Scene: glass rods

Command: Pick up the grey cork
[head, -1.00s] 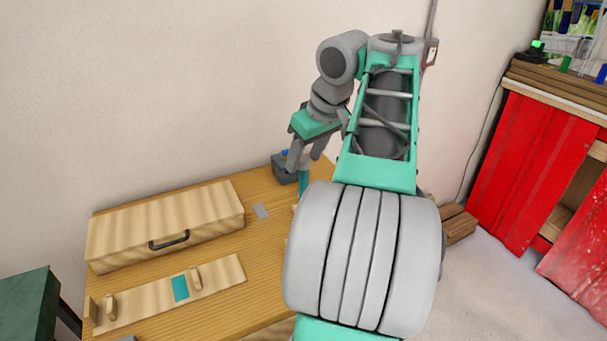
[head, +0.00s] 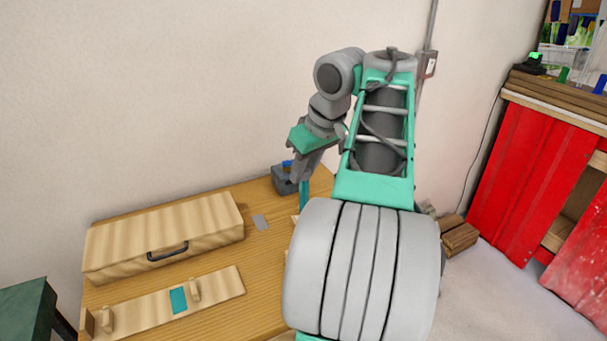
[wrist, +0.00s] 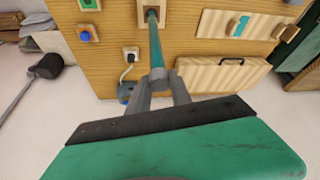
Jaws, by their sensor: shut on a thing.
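The grey cork (wrist: 158,74) sits at the near end of a teal rod (wrist: 155,42) in the wrist view. The rod's far end meets a small wooden block (wrist: 152,18) with a dark hole. My gripper (wrist: 160,85) is shut on the grey cork, one finger on each side. In the head view my gripper (head: 302,172) is at the top of the teal rod (head: 303,195), above the table's back right. The cork is hidden there by the fingers, and my arm covers the rod's foot.
A dark grey box with a blue top (head: 284,180) stands close beside the rod. A closed wooden case (head: 165,232) and a wooden board with a teal patch (head: 165,302) lie on the table's left. Green (wrist: 88,4) and blue (wrist: 85,36) pieces stand near the rod's block.

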